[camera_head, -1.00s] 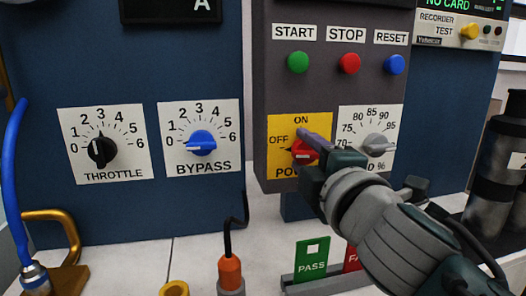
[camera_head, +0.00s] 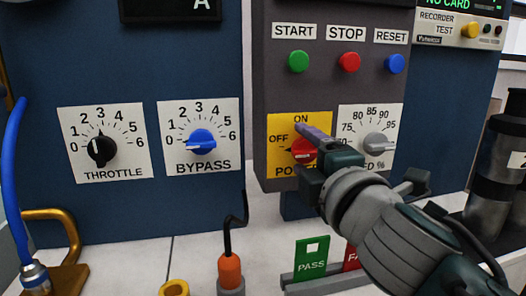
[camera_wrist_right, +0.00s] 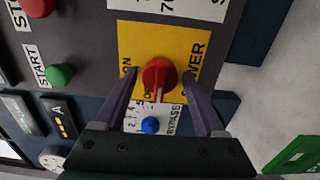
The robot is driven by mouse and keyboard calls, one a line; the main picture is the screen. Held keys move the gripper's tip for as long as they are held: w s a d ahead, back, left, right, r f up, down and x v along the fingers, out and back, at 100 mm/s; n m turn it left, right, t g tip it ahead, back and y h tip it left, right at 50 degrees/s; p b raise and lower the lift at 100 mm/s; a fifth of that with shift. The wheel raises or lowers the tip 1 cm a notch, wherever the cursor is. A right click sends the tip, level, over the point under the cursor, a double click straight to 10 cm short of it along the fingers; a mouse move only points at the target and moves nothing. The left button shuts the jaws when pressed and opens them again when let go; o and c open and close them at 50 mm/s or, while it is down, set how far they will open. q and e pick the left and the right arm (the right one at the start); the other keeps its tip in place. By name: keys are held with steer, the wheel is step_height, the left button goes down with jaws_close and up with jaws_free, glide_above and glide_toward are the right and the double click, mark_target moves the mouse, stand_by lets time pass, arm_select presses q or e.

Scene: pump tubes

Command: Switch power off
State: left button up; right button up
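The red power knob (camera_head: 303,152) sits on a yellow plate marked ON, OFF and POWER (camera_head: 279,122) on the grey panel. Its light pointer mark points left, at OFF. The right wrist view shows the knob (camera_wrist_right: 158,74) with its pointer mark toward OFF, turned to the picture's bottom. My right gripper (camera_wrist_right: 160,74) is open, with one finger on the ON side of the knob and the other on the POWER side. A gap shows between each finger and the knob. In the head view the gripper partly covers the knob and the POWER label. My left gripper is not in view.
Green START (camera_head: 298,61), red STOP (camera_head: 349,62) and blue RESET (camera_head: 395,64) buttons are above the plate. The grey speed knob (camera_head: 377,144) is close on the right. Blue bypass (camera_head: 201,141) and black throttle (camera_head: 101,151) knobs are left. A green PASS card (camera_head: 311,260) stands below.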

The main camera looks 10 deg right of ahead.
steer(key=shift+o, duration=0.5)
steer(key=shift+s, duration=0.3)
steer(key=s, duration=0.9)
steer(key=shift+s+d, duration=0.15)
